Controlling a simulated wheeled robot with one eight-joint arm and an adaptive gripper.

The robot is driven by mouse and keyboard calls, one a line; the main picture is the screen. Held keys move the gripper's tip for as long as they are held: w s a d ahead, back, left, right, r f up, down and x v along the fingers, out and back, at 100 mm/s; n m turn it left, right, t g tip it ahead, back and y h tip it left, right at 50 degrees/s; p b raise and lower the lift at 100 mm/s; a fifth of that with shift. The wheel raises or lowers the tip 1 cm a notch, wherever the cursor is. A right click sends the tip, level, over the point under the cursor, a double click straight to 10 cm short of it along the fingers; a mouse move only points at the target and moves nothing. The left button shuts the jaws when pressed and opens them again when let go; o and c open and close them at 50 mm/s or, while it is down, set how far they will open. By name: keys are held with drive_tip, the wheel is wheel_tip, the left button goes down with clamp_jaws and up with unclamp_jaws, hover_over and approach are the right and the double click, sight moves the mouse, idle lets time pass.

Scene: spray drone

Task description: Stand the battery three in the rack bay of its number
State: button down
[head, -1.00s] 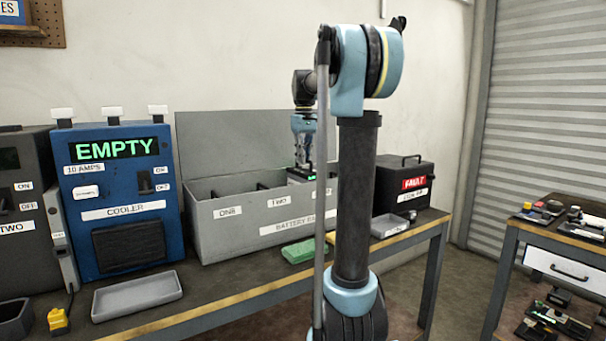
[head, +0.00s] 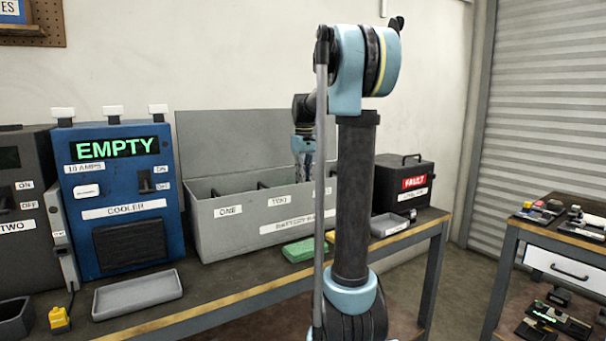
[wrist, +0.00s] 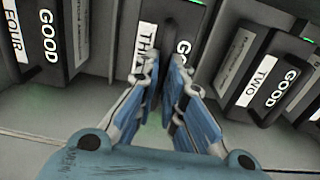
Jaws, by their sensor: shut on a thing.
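Battery three (wrist: 147,42) is dark, with a white number label and the word GOOD, both partly covered by my fingers. My gripper (wrist: 165,70) is shut on its handle. In the head view, my gripper (head: 303,165) reaches down into the grey battery rack (head: 215,240), right of the TWO label. The rack's front wall hides the battery there. In the wrist view, battery three sits between battery four (wrist: 45,45) on the left and battery two (wrist: 265,82) on the right. Whether it touches the bay floor cannot be seen.
The blue cooler (head: 122,245) reading EMPTY stands left of the rack. A grey tray (head: 137,292) and a green sponge (head: 300,250) lie on the bench in front. The black FAULT box (head: 405,185) stands right. My arm covers the rack's right part.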

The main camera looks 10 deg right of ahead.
drive_tip(key=c, duration=1.7)
unclamp_jaws()
wheel_tip(320, 180, up, 12)
